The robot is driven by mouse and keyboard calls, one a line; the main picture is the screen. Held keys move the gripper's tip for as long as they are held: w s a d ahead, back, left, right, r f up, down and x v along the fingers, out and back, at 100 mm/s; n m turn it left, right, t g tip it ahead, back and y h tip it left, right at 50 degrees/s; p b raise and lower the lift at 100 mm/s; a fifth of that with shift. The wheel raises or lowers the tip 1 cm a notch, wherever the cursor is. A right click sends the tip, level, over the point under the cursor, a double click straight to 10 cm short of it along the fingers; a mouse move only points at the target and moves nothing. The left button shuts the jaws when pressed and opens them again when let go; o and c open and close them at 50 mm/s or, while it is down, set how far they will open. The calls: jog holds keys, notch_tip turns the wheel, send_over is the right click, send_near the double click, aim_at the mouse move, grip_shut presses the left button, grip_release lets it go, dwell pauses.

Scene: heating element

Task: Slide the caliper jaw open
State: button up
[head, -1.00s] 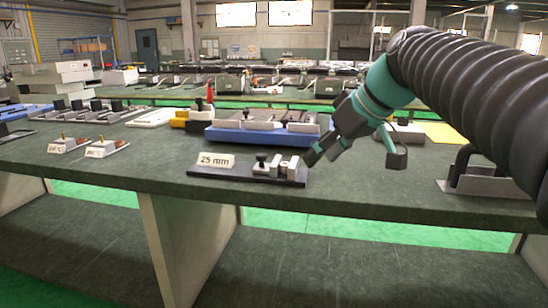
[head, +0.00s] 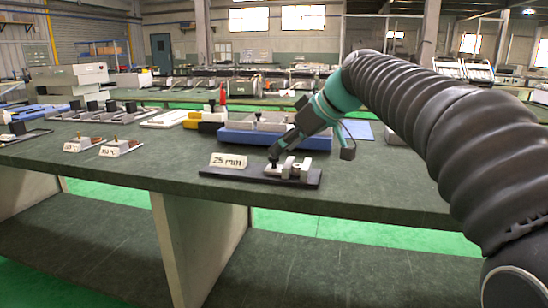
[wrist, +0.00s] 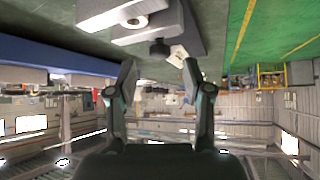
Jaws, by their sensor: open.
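The caliper is a dark base plate (head: 225,174) with pale metal jaw blocks (head: 300,170) at its right end, lying on the green-grey bench. A small black knob (head: 274,162) stands at the left of the blocks. A "25 mm" label (head: 228,161) stands on the plate's left part. My gripper (head: 275,152) is at the knob in the head view, tilted down from the right. In the wrist view my gripper (wrist: 159,72) has its fingers apart, with the knob (wrist: 159,48) just beyond the gap between the tips. Nothing is held. Contact with the knob cannot be told.
A long blue fixture (head: 255,136) lies close behind the caliper, under my forearm. Small tagged blocks (head: 120,148) stand to the left. The bench front edge (head: 370,205) is close in front of the caliper. Bench between the blocks and caliper is clear.

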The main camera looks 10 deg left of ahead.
jog(key=shift+x, duration=2.45)
grip_shut()
